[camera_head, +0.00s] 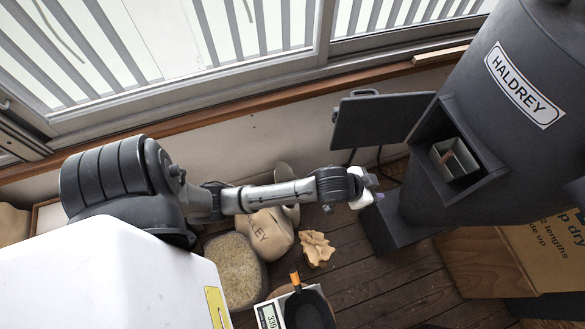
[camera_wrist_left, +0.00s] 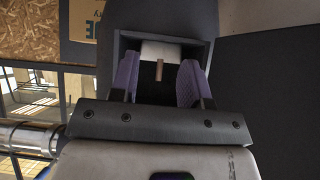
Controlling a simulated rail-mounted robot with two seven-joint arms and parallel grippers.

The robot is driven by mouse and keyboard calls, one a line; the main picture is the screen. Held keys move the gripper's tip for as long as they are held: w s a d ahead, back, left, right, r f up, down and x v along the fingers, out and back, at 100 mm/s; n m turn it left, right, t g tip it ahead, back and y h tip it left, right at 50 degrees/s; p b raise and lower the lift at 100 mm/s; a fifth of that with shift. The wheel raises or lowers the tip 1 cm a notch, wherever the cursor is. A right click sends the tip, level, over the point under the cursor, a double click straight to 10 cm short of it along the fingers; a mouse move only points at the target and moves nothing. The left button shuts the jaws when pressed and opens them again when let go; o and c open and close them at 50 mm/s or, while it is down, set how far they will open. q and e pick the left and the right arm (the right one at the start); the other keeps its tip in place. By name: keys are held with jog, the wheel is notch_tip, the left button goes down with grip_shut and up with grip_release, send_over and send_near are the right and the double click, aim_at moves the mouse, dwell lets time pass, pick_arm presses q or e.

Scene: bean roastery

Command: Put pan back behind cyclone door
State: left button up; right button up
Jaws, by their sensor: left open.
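The dark grey cyclone (camera_head: 495,50) with a HALDREY label stands at the right in the head view. Its door (camera_head: 380,118) hangs open to the left of a square opening. A pale, box-like pan (camera_head: 460,156) with a brown handle sits inside that opening. The pan's pale front (camera_wrist_left: 152,50) and handle also show in the left wrist view, beyond the fingers. My left gripper (camera_head: 376,196) is below the door and left of the opening. In the wrist view its purple-padded fingers (camera_wrist_left: 160,76) are apart, with no contact on the pan visible. My right gripper is out of view.
A scale (camera_head: 268,316) with a dark scoop (camera_head: 308,310) stands at the bottom. A sack (camera_head: 266,232), a tub of beans (camera_head: 235,270) and a crumpled cloth (camera_head: 316,248) lie on the floor. A cardboard box (camera_head: 555,250) is below the cyclone. Windows line the back wall.

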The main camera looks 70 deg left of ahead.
pick_arm(q)
jog(key=s+f+g, duration=0.2)
jog(key=s+g, duration=0.1)
jog(key=s, duration=0.9)
jog(key=s+f+g, duration=0.3)
jog(key=s, duration=0.9)
jog(key=shift+s+g+y, duration=0.3)
jog(key=shift+s+y, duration=0.05)
jog(key=shift+y, duration=0.05)
jog(key=shift+f, duration=0.1)
